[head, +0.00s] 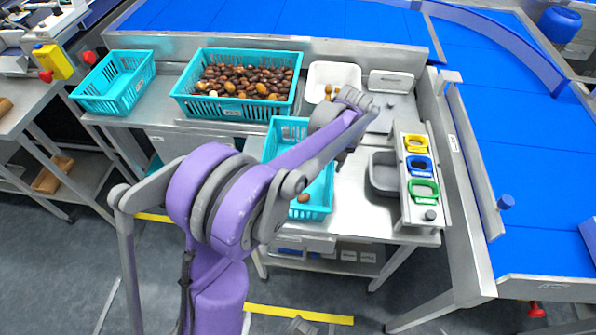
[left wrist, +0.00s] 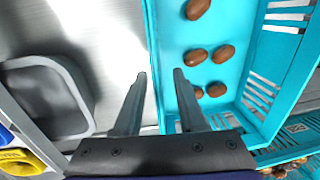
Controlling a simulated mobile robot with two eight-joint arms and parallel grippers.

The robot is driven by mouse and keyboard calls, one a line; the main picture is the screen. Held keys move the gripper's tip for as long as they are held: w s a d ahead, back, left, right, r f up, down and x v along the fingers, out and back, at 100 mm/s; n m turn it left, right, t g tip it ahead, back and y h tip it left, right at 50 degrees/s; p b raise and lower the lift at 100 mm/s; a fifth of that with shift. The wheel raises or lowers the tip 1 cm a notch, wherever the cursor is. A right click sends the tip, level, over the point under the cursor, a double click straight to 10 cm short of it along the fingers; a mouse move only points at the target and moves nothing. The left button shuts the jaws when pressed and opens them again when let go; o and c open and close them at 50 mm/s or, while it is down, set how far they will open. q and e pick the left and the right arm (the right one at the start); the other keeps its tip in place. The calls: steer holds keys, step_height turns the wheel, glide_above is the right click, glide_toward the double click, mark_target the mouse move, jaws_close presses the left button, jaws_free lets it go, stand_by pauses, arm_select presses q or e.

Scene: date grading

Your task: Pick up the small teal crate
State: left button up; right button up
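The small teal crate (head: 312,208) stands on the steel table under my left arm, which hides much of it. In the left wrist view, the small teal crate (left wrist: 225,20) holds several brown dates (left wrist: 195,55). My left gripper (head: 343,157) is at the crate's right side in the head view, its fingers mostly hidden by the arm. In the left wrist view, my left gripper (left wrist: 160,75) is open, with one finger on each side of the crate's long wall. I cannot tell if they touch it. My right gripper is not seen.
A large teal crate (head: 180,97) full of dates stands behind, with another teal crate (head: 133,101) at left. A white tray (head: 348,72) is at the back. A grey tray (head: 383,188) and a panel with coloured rings (head: 418,165) stand close at right.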

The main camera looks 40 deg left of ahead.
mark_target(329, 172)
arm_select(q)
steer(key=f, duration=0.4)
steer(key=shift+w+a+f, duration=0.1)
steer(key=shift+a+f, duration=0.2)
steer(key=shift+f, duration=0.1)
jaws_close()
steer(key=shift+r, duration=0.1)
stand_by(0.9)
